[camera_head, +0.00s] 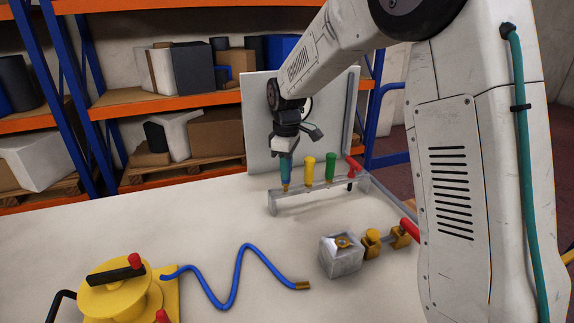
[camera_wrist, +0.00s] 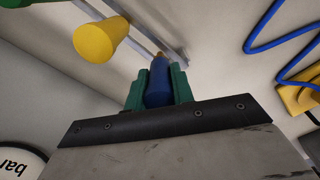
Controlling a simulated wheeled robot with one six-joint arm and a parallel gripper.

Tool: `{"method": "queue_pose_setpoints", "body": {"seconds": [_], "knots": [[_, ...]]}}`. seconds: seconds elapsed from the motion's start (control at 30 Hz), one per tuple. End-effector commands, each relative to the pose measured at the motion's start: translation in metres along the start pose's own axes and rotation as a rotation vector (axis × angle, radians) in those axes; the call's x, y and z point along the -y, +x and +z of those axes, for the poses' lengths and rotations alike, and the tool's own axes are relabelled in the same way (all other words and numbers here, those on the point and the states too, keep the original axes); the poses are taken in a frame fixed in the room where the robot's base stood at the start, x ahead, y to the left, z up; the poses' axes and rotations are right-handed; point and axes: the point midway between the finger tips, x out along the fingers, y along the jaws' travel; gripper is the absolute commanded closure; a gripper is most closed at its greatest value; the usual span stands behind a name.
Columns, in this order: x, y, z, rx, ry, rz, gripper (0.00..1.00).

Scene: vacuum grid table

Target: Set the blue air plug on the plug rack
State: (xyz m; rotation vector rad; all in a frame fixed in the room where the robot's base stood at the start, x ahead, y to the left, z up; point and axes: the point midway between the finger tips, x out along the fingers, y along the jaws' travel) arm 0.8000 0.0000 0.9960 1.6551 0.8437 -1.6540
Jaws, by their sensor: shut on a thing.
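The blue air plug (camera_head: 285,178) is upright at the left end of the grey plug rack (camera_head: 318,189). My gripper (camera_head: 286,160) is above it and shut on it. In the wrist view the green jaws of my gripper (camera_wrist: 158,88) hold the blue plug (camera_wrist: 158,80) from both sides. The plug's brass tip (camera_wrist: 159,56) is at the rack rail (camera_wrist: 135,27). I cannot tell whether the tip is seated in a hole or only touching. A yellow plug (camera_head: 309,168) and a green plug (camera_head: 330,164) stand in the rack to the right.
A red item (camera_head: 353,165) is at the rack's right end. A grey panel (camera_head: 255,130) stands behind. In front are a metal block (camera_head: 341,262) with brass fittings (camera_head: 372,242), a blue hose (camera_head: 235,275) and a yellow device (camera_head: 125,290). The table left of the rack is clear.

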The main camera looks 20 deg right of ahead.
Motion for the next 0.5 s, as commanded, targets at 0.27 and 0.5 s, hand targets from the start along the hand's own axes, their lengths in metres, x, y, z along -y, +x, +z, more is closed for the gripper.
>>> {"method": "queue_pose_setpoints", "body": {"seconds": [0.27, 0.5], "knots": [[0.0, 0.007, 0.0, 0.0, 0.0, -0.001, 0.99], [0.0, 0.013, 0.0, 0.001, 0.0, -0.001, 0.99]]}}
